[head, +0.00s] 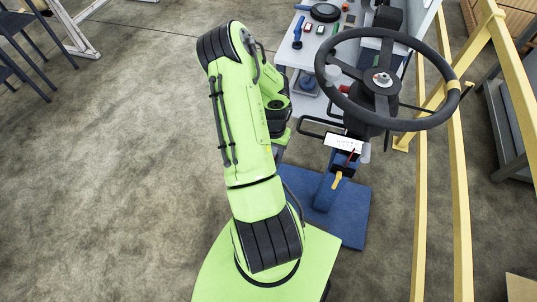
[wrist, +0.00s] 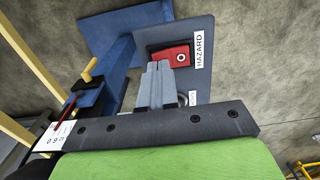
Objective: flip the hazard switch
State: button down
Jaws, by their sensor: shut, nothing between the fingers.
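The hazard switch (wrist: 172,57) is a red rocker with a white ring mark, set in a dark frame on a grey-blue panel (wrist: 180,28). A white label reading HAZARD (wrist: 199,48) is beside it. My gripper (wrist: 158,67) shows in the wrist view with its two grey fingers shut together and nothing between them. The fingertips overlap the lower left edge of the red switch in this view; I cannot tell whether they touch it. A second white label (wrist: 193,98) is partly hidden behind the gripper. In the head view, the switch and gripper are not visible.
A steering wheel (head: 386,126) stands right of my arm, above a blue base (head: 355,225). A yellow lever (wrist: 92,70) and a white tag (wrist: 53,136) are left of my gripper. Yellow rails (head: 457,200) run along the right.

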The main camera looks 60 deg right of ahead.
jog(key=shift+f+b, duration=0.65)
jog(key=shift+f, duration=0.05)
jog(key=shift+r+p, duration=2.3)
jog(key=shift+r, duration=1.3)
jog(key=shift+f, duration=0.1)
